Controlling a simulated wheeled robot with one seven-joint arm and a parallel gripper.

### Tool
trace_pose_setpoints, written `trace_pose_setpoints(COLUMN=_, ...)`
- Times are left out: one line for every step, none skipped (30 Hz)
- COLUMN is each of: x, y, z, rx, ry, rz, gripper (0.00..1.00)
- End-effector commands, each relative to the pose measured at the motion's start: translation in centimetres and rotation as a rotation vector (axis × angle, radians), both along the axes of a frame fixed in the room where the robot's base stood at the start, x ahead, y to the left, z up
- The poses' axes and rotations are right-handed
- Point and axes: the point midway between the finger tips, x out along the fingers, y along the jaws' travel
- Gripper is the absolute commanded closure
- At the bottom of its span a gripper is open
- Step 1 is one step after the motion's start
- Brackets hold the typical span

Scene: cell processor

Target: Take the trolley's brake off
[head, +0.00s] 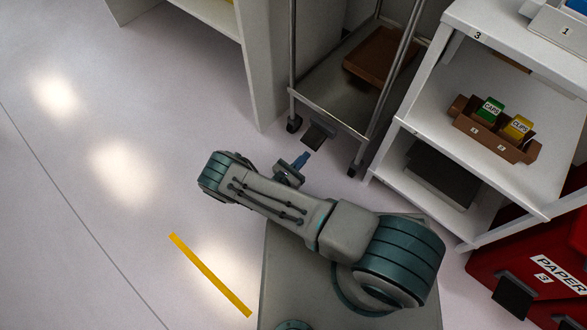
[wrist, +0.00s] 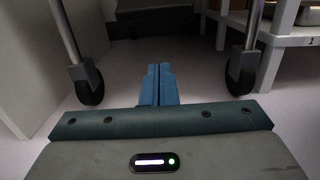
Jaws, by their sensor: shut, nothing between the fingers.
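The trolley (head: 335,88) stands in a gap between white furniture, with metal posts and dark castors. A dark pedal (head: 318,134) sticks out low at its near end, between the castors. My gripper (head: 300,161) is low in front of the pedal, its blue fingers pointing toward it with what looks like a small gap. In the wrist view the fingers (wrist: 158,84) are together and empty, between the left castor (wrist: 87,82) and right castor (wrist: 241,76). A dark slab (wrist: 150,22) shows beyond the fingertips; I cannot tell there whether it is the pedal. The brake's state is not clear.
A brown box (head: 378,54) sits on the trolley. A white shelf unit (head: 405,122) with labelled bins stands close on the right, and a white cabinet (head: 254,75) on the left. A red paper bin (head: 485,270) is at lower right. The left floor is clear.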

Motion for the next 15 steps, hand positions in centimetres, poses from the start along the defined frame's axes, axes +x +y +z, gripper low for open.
trace_pose_setpoints(x=0.9, y=-0.8, z=-0.3, rx=0.0, ry=0.0, rz=-0.004, gripper=1.0)
trace_pose_setpoints(x=1.4, y=-1.2, z=-0.3, rx=0.0, ry=0.0, rz=-0.004, gripper=1.0)
trace_pose_setpoints(x=1.9, y=-1.4, z=0.0, rx=0.001, ry=-0.001, rz=-0.002, gripper=1.0)
trace_pose_setpoints(x=1.5, y=-1.0, z=0.7, rx=0.002, ry=0.0, rz=0.0, gripper=1.0)
trace_pose_setpoints(x=1.4, y=-0.9, z=1.1, rx=0.004, ry=0.0, rz=0.001, gripper=1.0)
trace_pose_setpoints(x=1.2, y=-0.7, z=1.6, rx=0.003, ry=0.0, rz=0.001, gripper=1.0)
trace_pose_setpoints(x=1.1, y=-0.7, z=1.9, rx=0.003, ry=0.0, rz=0.001, gripper=1.0)
trace_pose_setpoints(x=0.9, y=-0.6, z=2.1, rx=0.002, ry=0.001, rz=0.001, gripper=1.0)
trace_pose_setpoints(x=0.9, y=-0.5, z=2.5, rx=0.002, ry=0.001, rz=0.0, gripper=1.0)
trace_pose_setpoints(x=0.8, y=-0.5, z=2.7, rx=0.002, ry=0.001, rz=0.0, gripper=1.0)
trace_pose_setpoints(x=0.7, y=-0.5, z=2.9, rx=0.002, ry=0.001, rz=-0.001, gripper=1.0)
trace_pose_setpoints(x=0.6, y=-0.5, z=3.2, rx=0.002, ry=0.001, rz=-0.001, gripper=1.0)
trace_pose_setpoints(x=0.6, y=-0.4, z=3.3, rx=0.002, ry=0.001, rz=-0.001, gripper=1.0)
trace_pose_setpoints(x=0.5, y=-0.4, z=3.5, rx=0.002, ry=0.001, rz=-0.001, gripper=1.0)
trace_pose_setpoints(x=0.5, y=-0.4, z=3.6, rx=0.002, ry=0.001, rz=-0.001, gripper=1.0)
